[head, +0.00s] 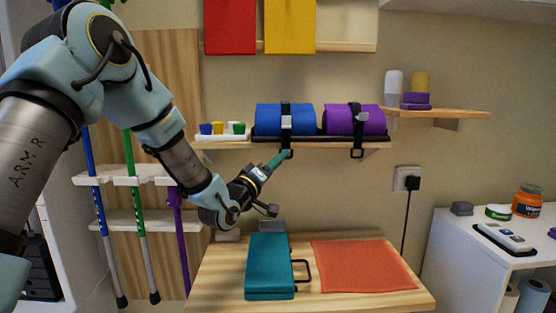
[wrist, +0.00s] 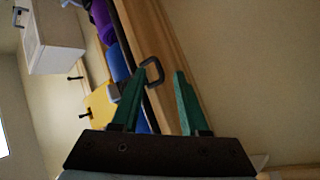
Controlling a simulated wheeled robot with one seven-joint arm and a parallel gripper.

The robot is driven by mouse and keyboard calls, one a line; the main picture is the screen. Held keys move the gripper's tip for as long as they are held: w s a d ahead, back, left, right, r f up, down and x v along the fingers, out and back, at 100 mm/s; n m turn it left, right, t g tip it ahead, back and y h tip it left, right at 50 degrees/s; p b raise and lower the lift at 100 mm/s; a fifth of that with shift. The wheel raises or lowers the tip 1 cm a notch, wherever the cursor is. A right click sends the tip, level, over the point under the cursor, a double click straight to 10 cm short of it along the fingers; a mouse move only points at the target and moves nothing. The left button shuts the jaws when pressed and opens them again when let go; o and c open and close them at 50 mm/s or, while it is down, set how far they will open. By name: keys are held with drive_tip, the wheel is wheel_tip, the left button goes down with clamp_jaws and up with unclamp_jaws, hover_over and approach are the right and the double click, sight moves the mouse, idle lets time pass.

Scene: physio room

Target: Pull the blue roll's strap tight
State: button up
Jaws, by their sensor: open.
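The blue roll (head: 266,119) lies on a black tray on the wall shelf. A black strap with a pale buckle (head: 286,121) runs over it, and the strap's end loop (head: 287,154) hangs below the shelf's front edge. My gripper (head: 281,157) is open just below the shelf, with its green fingers at the loop. In the wrist view, the loop (wrist: 154,70) shows between the tips of my gripper (wrist: 161,77), close to the left finger. I cannot tell whether they touch. The blue roll (wrist: 117,63) is partly hidden behind the left finger there.
A purple roll (head: 353,120) with its own strap lies right of the blue one on the shelf (head: 220,145). Small cups stand at the left. Below, a teal case (head: 268,266) and an orange cloth (head: 362,266) lie on a wooden table (head: 220,285).

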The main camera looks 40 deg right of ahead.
clamp_jaws()
idle(0.3)
idle(1.1)
